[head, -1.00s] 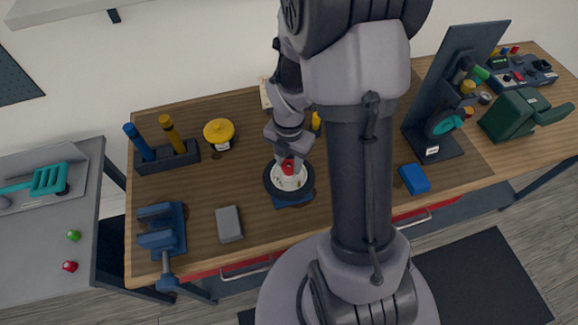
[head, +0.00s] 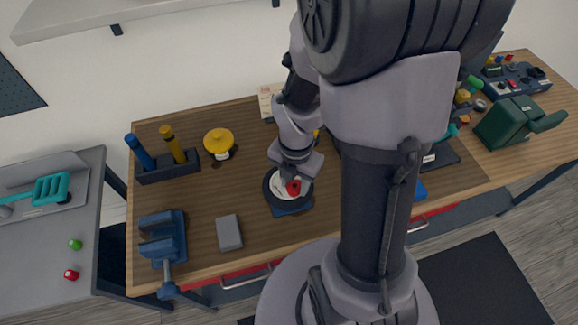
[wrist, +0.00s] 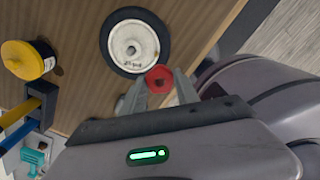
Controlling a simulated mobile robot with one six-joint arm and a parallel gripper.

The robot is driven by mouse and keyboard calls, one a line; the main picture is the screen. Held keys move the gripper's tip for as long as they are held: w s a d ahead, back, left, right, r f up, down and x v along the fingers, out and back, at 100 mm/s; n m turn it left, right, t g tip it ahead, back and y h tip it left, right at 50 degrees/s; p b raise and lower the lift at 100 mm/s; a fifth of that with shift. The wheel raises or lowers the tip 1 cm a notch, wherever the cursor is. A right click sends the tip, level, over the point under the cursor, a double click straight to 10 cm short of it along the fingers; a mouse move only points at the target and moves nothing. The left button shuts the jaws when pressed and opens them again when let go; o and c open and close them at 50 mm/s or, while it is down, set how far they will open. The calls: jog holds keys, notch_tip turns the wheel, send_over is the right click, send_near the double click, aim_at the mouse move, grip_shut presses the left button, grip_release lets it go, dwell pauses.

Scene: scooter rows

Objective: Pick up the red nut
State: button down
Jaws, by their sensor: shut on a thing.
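The red nut (wrist: 159,78) is held between the fingertips of my gripper (wrist: 160,87) in the wrist view. The wheel (wrist: 117,38), with a white hub and black tyre, lies behind it, and the nut overlaps the tyre's edge in that view. In the head view, the nut (head: 294,188) shows just below my gripper (head: 296,178), in front of the wheel (head: 270,197). The nut appears off the hub's centre and above the wheel; the exact gap is hard to judge. The wheel sits on a blue base (head: 293,211).
A blue vise (head: 162,238), grey block (head: 229,232), yellow-lidded jar (head: 219,142) and a holder (head: 168,167) with blue and yellow handles stand left on the wooden bench. A small red piece (head: 71,274) and green piece (head: 75,244) lie on the grey side table.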

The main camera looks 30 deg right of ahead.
jog(key=s+a+r+b, duration=0.1)
jog(key=s+a+b, duration=0.1)
jog(key=s+b, duration=0.7)
jog(key=shift+s+a+b, duration=0.25)
jog(key=shift+a+b, duration=0.05)
jog(key=shift+b, duration=0.6)
